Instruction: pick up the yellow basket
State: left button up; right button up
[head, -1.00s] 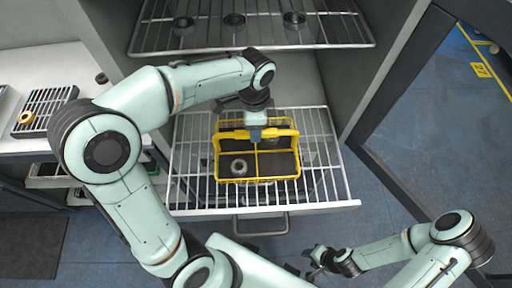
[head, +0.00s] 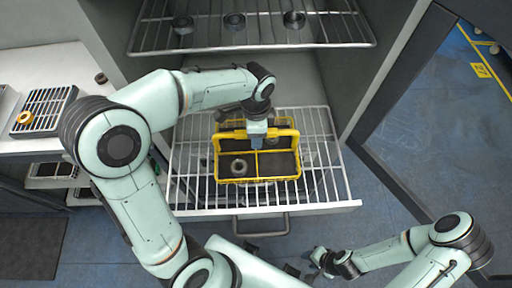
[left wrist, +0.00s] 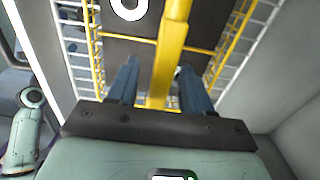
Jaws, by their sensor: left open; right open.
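The yellow basket (head: 258,180) sits on the pulled-out wire rack (head: 325,180), with a metal ring (head: 238,168) in its left compartment. My left gripper (head: 257,143) is over the basket's middle, pointing down at its handle. In the left wrist view the two fingers of the left gripper (left wrist: 155,85) are apart, with the yellow handle bar (left wrist: 170,60) running between them; I cannot tell whether they touch it. My right gripper (head: 318,262) is open and empty at the lower right, away from the basket.
An upper wire shelf (head: 330,32) holds several dark round parts (head: 294,19). A white table (head: 60,65) at the left carries a slatted tray (head: 45,110) with a yellow ring (head: 26,117). A dark cabinet door (head: 390,140) stands at the right; blue floor lies beyond it.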

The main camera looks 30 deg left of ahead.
pick_arm(q)
grip_shut()
dwell(1.5)
